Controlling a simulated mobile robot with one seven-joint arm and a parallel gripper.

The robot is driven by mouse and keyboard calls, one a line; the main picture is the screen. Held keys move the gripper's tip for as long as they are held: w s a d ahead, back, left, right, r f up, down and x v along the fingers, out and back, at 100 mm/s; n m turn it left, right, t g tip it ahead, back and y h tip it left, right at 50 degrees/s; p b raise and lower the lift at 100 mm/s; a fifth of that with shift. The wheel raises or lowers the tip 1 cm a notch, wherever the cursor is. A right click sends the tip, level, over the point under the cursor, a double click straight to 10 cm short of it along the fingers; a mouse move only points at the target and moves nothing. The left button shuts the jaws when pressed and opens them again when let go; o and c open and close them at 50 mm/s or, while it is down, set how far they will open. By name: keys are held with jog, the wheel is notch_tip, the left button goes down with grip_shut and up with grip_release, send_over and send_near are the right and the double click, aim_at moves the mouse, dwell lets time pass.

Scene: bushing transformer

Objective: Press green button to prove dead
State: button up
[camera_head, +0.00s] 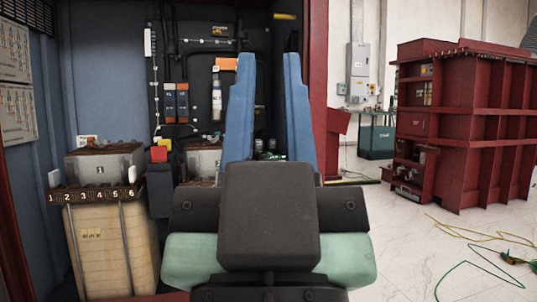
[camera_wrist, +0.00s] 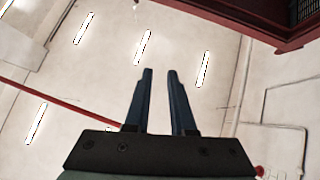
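No green button can be made out for certain in either view. My gripper (camera_head: 268,58) stands upright in the middle of the head view, its two blue fingers apart and nothing between them. It hides part of the open blue cabinet (camera_head: 105,75) behind it. In the wrist view my gripper (camera_wrist: 160,72) also shows open and empty, against a pale ceiling or wall with lights. Small greenish parts show between the fingers, too small to identify.
A cream tank (camera_head: 110,250) with numbered terminals stands at the lower left. Orange and blue modules (camera_head: 176,103) and an orange box (camera_head: 227,64) are on the cabinet's back panel. A large red transformer (camera_head: 465,125) stands at right. Yellow and green cables (camera_head: 480,255) lie on the open floor.

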grip_shut()
dwell(1.1)
